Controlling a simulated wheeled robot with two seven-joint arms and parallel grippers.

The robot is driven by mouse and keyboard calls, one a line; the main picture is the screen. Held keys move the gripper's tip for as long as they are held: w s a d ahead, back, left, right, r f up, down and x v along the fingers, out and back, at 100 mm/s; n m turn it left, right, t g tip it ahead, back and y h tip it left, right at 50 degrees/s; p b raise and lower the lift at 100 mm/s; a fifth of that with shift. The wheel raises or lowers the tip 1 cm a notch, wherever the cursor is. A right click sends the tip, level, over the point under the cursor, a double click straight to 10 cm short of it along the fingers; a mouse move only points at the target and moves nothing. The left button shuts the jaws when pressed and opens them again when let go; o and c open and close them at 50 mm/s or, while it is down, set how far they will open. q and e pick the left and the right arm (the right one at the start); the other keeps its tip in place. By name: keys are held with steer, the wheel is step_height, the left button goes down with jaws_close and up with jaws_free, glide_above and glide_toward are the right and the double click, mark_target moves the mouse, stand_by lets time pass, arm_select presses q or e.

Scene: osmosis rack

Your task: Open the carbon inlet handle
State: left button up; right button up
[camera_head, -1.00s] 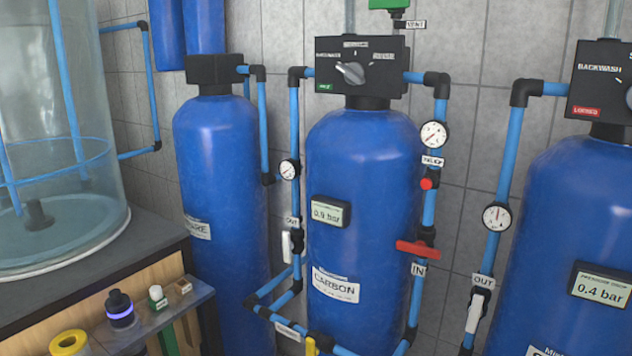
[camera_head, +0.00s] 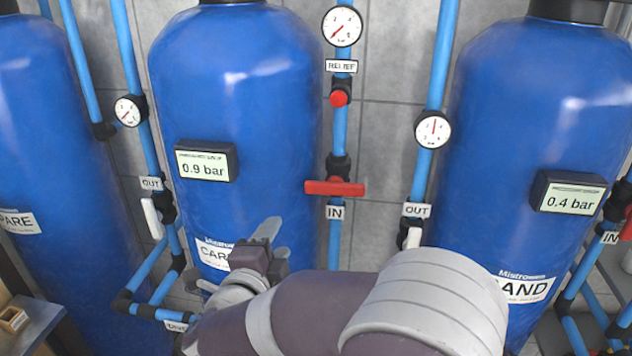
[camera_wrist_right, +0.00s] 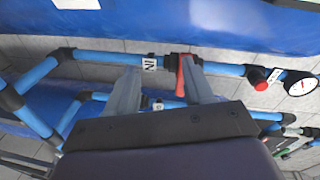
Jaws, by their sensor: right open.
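The carbon inlet handle (camera_head: 335,188) is a red bar lying crosswise on the vertical blue pipe, just above the IN label (camera_head: 335,212), right of the carbon tank (camera_head: 235,90). In the right wrist view the red handle (camera_wrist_right: 181,75) shows near the tip of one finger, with the IN label (camera_wrist_right: 149,63) beside it. My right gripper (camera_head: 270,236) is in front of the carbon tank, left of and below the handle. Its two fingers (camera_wrist_right: 157,82) are apart with nothing held between them. I cannot tell its exact distance from the handle. My left gripper is out of view.
A red relief knob (camera_head: 339,98) and a gauge (camera_head: 342,26) sit above the handle on the same pipe. The sand tank's OUT pipe (camera_head: 424,175) with a white handle (camera_head: 413,238) stands to the right. Grey tiled wall (camera_head: 385,160) shows between the pipes.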

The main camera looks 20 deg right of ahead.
steer(key=s+d+r+m+g+h, duration=0.1)
steer(key=d+r+m+g+h, duration=0.1)
steer(key=d+m+h, duration=0.15)
steer(key=m+g+h+p, duration=0.1)
steer(key=m+h+p, duration=0.1)
steer(key=m, duration=0.1)
glide_toward(355, 192)
steer(key=shift+n, duration=0.25)
steer(key=x, duration=0.4)
steer(key=shift+w+d+r, duration=0.1)
steer(key=shift+w, duration=0.1)
steer(key=x, duration=0.3)
steer(key=shift+s+d+y, duration=0.1)
steer(key=shift+d+y, duration=0.15)
steer(key=shift+d, duration=0.05)
steer(key=shift+w+d, duration=0.15)
steer(key=shift+w, duration=0.25)
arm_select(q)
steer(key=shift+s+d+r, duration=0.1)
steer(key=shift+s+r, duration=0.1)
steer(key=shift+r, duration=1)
arm_select(e)
steer(key=shift+s, duration=0.15)
jaws_close()
